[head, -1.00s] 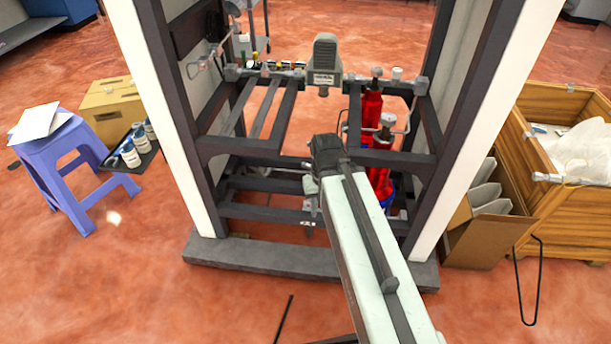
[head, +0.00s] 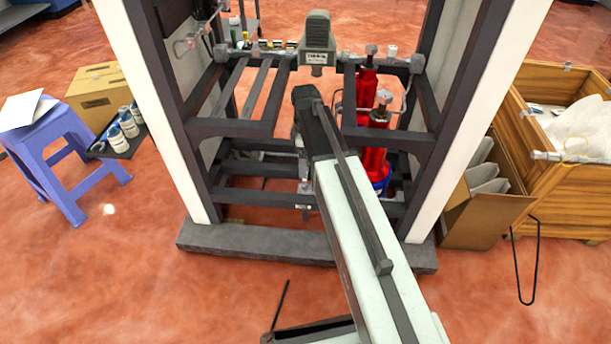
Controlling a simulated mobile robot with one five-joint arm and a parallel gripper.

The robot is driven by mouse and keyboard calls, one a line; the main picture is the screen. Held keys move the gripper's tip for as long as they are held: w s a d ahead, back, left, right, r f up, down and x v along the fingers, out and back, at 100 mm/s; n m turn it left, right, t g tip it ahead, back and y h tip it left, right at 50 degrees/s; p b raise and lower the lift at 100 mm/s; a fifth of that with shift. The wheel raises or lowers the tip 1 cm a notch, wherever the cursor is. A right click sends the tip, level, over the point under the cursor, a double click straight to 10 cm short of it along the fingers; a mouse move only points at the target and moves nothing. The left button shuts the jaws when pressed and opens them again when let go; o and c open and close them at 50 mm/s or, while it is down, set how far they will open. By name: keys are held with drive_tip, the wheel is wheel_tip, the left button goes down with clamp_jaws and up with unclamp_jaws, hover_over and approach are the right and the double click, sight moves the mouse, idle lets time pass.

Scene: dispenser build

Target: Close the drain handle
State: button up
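The dispenser is a dark metal frame (head: 245,128) between two pale posts, with a grey head unit (head: 317,38) on its upper rail. A small metal fitting (head: 304,168) hangs below the middle of the frame, just left of my arm. I cannot tell whether it is the drain handle, or whether it is open or closed. My gripper (head: 303,97) is the dark end of my arm, in the gap between the frame's upper bars, below the head unit. Its fingers are hidden or too dark to make out. I see nothing held in it.
Red cylinders (head: 375,158) stand inside the frame on the right. A grey sill (head: 255,241) crosses the floor in front. A purple stool (head: 50,150) and cardboard box (head: 98,95) are at left; an open carton (head: 487,215) and wooden crate (head: 550,185) at right.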

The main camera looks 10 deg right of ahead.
sight(305, 180)
wheel_tip(305, 180, down, 8)
drive_tip(key=b, duration=0.8)
drive_tip(key=shift+r, duration=0.1)
drive_tip(key=shift+c, duration=0.3)
drive_tip(key=c, duration=1)
drive_tip(key=shift+d, duration=0.2)
drive_tip(key=shift+c, duration=0.5)
drive_tip(key=shift+a, duration=0.15)
